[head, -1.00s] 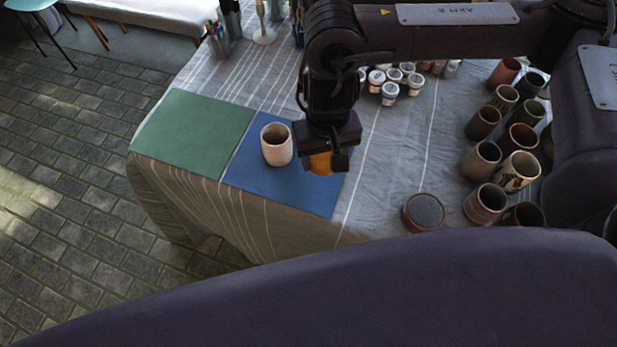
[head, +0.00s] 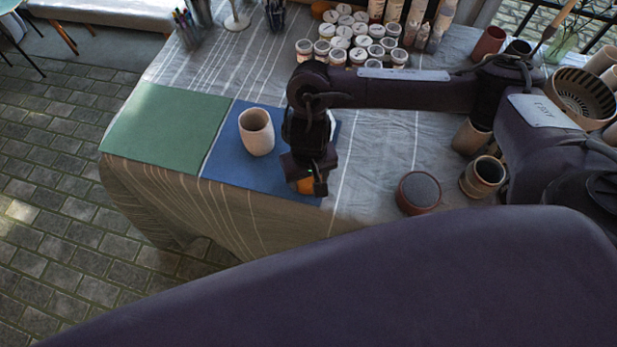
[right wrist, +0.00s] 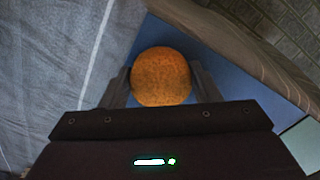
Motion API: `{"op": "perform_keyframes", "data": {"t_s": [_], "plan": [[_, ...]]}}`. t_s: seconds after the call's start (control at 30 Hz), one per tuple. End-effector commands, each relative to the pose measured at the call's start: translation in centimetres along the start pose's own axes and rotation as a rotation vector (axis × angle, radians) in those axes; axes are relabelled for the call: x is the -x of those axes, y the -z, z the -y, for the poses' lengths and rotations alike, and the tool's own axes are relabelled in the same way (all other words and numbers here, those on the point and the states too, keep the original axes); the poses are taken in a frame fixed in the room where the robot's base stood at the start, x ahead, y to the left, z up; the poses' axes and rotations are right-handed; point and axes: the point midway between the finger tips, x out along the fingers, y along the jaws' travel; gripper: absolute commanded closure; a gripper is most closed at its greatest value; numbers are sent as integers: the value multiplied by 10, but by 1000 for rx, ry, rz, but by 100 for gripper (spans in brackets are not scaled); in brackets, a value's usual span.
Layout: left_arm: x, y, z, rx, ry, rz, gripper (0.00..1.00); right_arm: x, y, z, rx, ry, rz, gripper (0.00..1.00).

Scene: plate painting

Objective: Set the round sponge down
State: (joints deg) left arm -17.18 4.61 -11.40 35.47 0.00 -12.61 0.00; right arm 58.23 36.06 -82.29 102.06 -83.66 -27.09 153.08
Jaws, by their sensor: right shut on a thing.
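The round orange sponge (right wrist: 161,76) sits between the two fingers of my right gripper (right wrist: 161,88) in the right wrist view. The right gripper is shut on it. In the head view, a small part of the sponge (head: 307,185) shows below the right gripper (head: 310,183), over the front right part of the blue mat (head: 225,165). I cannot tell whether the sponge touches the mat. A pale cup (head: 256,132) stands upright on the blue mat, left of the right gripper. My left gripper is not in view.
A green mat (head: 165,128) lies left of the blue one. A round reddish pot with a dark top (head: 418,192) and brown cups (head: 482,176) stand to the right. Several paint jars (head: 350,40) stand at the back. The table's front edge is close to the right gripper.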

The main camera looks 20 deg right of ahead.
Motion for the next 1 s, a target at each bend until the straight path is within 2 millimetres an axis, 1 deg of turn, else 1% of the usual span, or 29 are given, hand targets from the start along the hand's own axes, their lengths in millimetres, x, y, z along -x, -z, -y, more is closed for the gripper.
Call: {"op": "perform_keyframes", "data": {"t_s": [0.17, 0.3, 0.33, 0.5, 0.73, 0.83, 0.97, 1.0], "plan": [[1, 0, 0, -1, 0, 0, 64, 1, 0, 0, 0, 1, -1, 62], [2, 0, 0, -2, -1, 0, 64, -1, 0, 0, 0, 0, 0, 62], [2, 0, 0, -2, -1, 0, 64, -2, 0, 0, 1, 0, 0, 42], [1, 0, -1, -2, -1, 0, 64, -1, 0, 0, 1, 1, -1, 22], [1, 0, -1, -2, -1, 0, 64, -1, 0, 0, 0, 1, -1, 22], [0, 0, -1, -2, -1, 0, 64, 2, 1, 0, 1, 1, -2, 22], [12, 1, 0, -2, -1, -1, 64, 23, 2, 0, 2, 1, -5, 22], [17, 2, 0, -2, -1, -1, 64, 32, 2, 0, 2, 1, -6, 22]]}}
